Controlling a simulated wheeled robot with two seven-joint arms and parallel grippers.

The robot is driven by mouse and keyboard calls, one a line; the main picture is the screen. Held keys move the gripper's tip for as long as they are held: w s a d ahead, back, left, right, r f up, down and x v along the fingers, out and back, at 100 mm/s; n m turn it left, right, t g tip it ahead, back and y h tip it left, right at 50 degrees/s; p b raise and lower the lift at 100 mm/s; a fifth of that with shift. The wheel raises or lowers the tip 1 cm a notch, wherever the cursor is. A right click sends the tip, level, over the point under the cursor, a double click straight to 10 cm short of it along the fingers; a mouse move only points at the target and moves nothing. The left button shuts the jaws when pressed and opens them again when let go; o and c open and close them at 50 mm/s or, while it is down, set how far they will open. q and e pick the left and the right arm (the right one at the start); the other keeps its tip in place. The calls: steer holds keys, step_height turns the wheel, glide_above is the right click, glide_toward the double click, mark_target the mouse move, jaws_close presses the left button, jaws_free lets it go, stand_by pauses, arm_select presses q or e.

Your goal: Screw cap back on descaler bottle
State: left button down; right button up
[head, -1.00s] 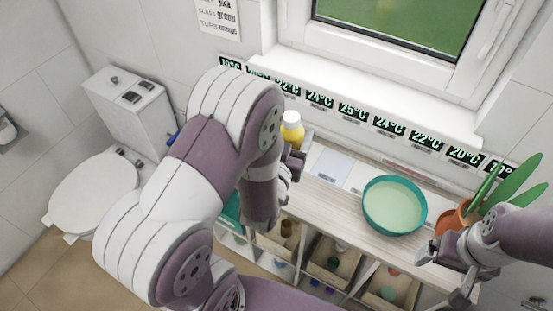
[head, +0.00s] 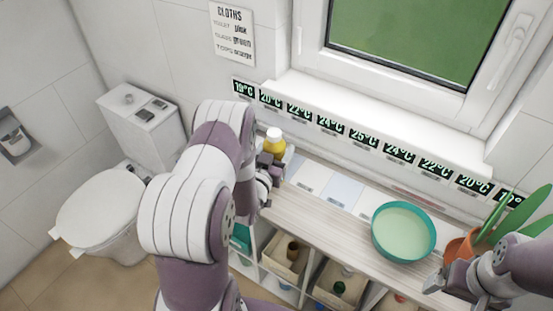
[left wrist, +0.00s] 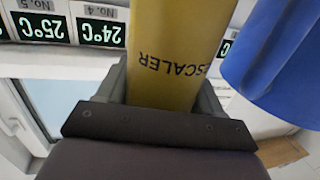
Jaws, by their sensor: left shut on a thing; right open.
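The yellow descaler bottle (head: 274,147) stands upright at the left part of the counter, with a white top; I cannot tell whether this is the cap or a bare neck. My left gripper (head: 267,171) is shut on the bottle, partly hidden behind my left arm. In the left wrist view, the yellow bottle (left wrist: 170,60) sits between the fingers with the letters "SCALER" upside down. I cannot tell whether its base touches the counter. My right gripper (head: 440,284) is open and empty at the lower right, near the plant pot. No separate cap can be made out.
A teal bowl (head: 403,231) stands on the counter (head: 320,222). An orange pot (head: 460,246) with a green plant is at the right. Pale rectangles lie along the wall below temperature labels. A blue object (left wrist: 270,70) is close beside the bottle in the left wrist view.

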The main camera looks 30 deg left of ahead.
arm_select(q)
step_height(320, 180, down, 4)
stand_by(0.5)
steer(key=shift+f, duration=0.15)
steer(key=shift+c, duration=2.2)
jaws_free()
